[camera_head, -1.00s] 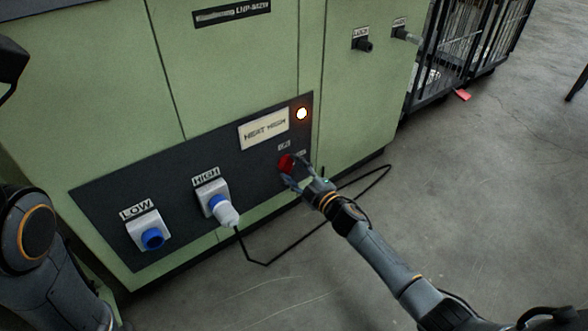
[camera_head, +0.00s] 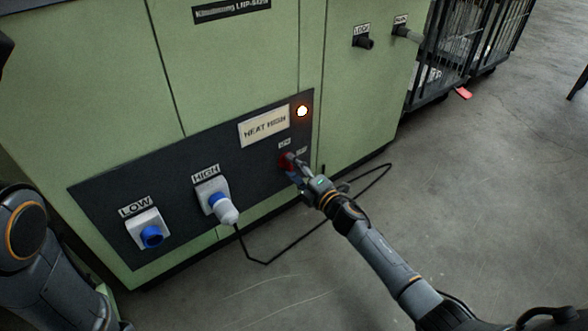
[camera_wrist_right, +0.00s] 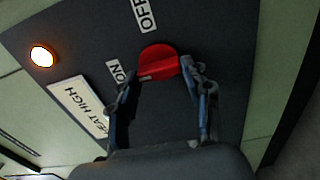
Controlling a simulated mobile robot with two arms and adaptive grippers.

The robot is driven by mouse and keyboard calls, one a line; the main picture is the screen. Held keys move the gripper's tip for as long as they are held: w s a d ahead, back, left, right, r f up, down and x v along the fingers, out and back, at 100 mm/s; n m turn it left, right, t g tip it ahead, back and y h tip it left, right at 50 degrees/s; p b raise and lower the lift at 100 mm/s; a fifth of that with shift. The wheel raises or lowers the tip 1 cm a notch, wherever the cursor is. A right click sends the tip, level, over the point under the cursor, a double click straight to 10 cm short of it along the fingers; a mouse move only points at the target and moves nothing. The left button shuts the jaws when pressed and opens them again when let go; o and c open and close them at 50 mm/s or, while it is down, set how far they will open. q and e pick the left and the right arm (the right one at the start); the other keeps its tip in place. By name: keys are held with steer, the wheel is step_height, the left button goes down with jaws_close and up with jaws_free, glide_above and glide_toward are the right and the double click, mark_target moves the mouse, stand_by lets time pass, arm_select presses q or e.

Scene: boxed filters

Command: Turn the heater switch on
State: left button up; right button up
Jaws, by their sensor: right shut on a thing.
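The heater switch is a red rotary knob (camera_head: 286,159) on the dark panel of the green machine. In the right wrist view the red knob (camera_wrist_right: 158,63) sits between an OFF label (camera_wrist_right: 144,14) and an ON label (camera_wrist_right: 116,72). The knob's ridge lies across the picture, its left end towards the ON label. My right gripper (camera_head: 294,166) is shut on the knob. Its fingers (camera_wrist_right: 160,82) stand on either side of the knob in the wrist view. My left arm shows at the lower left, but its gripper is out of view.
A lit lamp (camera_head: 302,111) is above the knob, beside a HEAT HIGH plate (camera_head: 264,129). A white plug (camera_head: 226,211) sits in the HIGH socket, its black cable (camera_head: 268,262) running over the floor. The LOW socket (camera_head: 152,237) is empty. Wire cages (camera_head: 447,75) stand behind right.

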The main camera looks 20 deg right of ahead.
steer(key=shift+f, duration=0.1)
steer(key=o, duration=1.2)
steer(key=shift+c, duration=0.2)
steer(key=shift+s+d, duration=0.1)
steer(key=shift+s, duration=0.15)
steer(key=v, duration=1.1)
steer(key=shift+s, duration=0.25)
